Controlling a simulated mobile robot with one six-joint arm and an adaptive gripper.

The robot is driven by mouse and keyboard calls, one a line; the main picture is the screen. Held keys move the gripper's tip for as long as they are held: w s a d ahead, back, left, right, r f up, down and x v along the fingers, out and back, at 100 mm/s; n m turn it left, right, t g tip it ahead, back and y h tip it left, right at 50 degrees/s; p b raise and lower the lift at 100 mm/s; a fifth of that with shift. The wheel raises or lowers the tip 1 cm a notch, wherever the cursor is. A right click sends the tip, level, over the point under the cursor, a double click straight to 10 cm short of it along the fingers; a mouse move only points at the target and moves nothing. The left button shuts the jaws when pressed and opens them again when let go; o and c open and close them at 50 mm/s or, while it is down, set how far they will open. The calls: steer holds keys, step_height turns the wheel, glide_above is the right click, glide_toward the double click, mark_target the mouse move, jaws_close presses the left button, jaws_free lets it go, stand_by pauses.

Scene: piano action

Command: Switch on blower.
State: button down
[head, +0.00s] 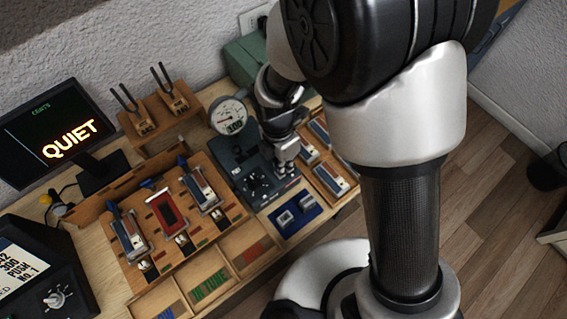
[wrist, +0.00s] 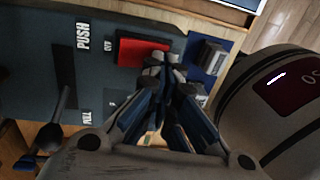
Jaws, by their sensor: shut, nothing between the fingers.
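The dark blue-grey blower control box (head: 232,150) stands on the bench in the head view, with a dial on its top. Its panel (wrist: 40,50) fills the upper left of the wrist view, with PUSH and OFF lettering. A red switch (wrist: 142,50) is set in the panel. My gripper (wrist: 165,66) is shut and empty, its fingertips at the near right edge of the red switch; I cannot tell whether they touch it. In the head view my gripper (head: 285,167) is down at the box's right side, and the switch is hidden there.
A round gauge (head: 228,115) stands behind the box. A blue pad (head: 311,222) with two metal blocks lies in front, close to my gripper. Wooden trays with key parts (head: 325,180) lie to the right, and a wooden action stand (head: 165,240) to the left.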

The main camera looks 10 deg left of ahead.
steer(key=shift+w+a+r+p, duration=0.25)
steer(key=shift+w+a+p, duration=0.1)
steer(key=shift+w+a, duration=0.15)
steer(key=shift+r, duration=0.1)
steer(key=shift+r+p, duration=0.25)
steer(key=shift+p, duration=0.05)
step_height(320, 180, up, 13)
steer(key=s+d+p, duration=0.1)
steer(key=p, duration=0.4)
steer(key=shift+s+d+r, duration=0.1)
steer(key=shift+d, duration=0.05)
